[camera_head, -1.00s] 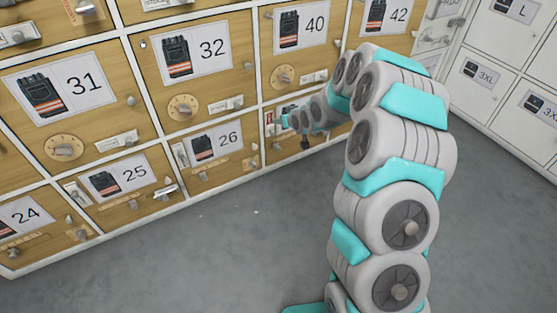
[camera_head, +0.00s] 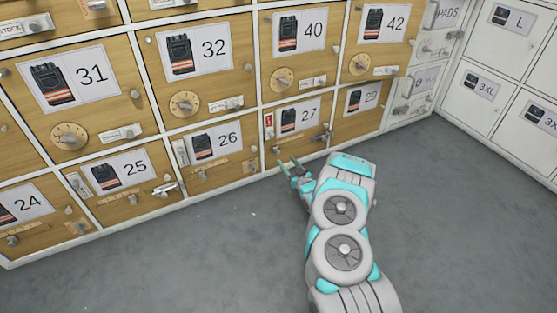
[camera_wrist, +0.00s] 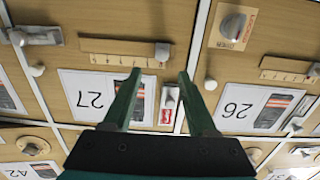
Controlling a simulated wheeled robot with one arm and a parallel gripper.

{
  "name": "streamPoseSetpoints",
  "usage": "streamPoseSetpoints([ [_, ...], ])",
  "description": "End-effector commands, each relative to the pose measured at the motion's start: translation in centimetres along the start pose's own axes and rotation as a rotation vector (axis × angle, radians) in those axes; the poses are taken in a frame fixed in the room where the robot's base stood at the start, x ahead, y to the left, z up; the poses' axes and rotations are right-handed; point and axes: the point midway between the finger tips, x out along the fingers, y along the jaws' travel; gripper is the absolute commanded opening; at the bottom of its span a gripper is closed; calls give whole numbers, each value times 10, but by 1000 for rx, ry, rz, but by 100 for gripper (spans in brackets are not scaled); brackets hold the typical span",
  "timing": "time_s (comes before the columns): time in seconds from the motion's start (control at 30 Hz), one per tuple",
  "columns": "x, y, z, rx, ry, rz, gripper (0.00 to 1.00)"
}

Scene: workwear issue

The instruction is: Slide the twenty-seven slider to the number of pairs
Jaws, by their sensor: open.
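The door numbered 27 (camera_head: 300,117) is in the lower row in the head view. It also shows upside down in the wrist view (camera_wrist: 95,95). Its slider is a strip with tick marks (camera_wrist: 115,47) and a small grey knob (camera_wrist: 162,52). The knob sits at the strip's right end in the wrist view, which is the left end with the door upright. My gripper (camera_head: 288,163) is low in front of this door. Its green fingers (camera_wrist: 159,76) are open and empty, pointing toward the knob, which appears between and just beyond the tips. I see no contact.
A red-and-white upright fitting (camera_wrist: 168,102) is beside the 27 label, near a fingertip. A grey handle (camera_head: 320,137) is at that door's right. Door 26 (camera_head: 217,140) with its own strip and door 29 (camera_head: 362,98) flank it. The grey floor (camera_head: 200,260) is clear.

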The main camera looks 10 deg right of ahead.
Motion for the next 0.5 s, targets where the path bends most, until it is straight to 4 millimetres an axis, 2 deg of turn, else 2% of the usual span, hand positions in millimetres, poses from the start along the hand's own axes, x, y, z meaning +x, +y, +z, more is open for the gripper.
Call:
streamPoseSetpoints([
  [0.1,-7,1,12,-5,25,-9,58],
  [0.23,-4,0,14,-7,34,-13,58],
  [0.5,33,-1,12,-12,36,-15,58],
])
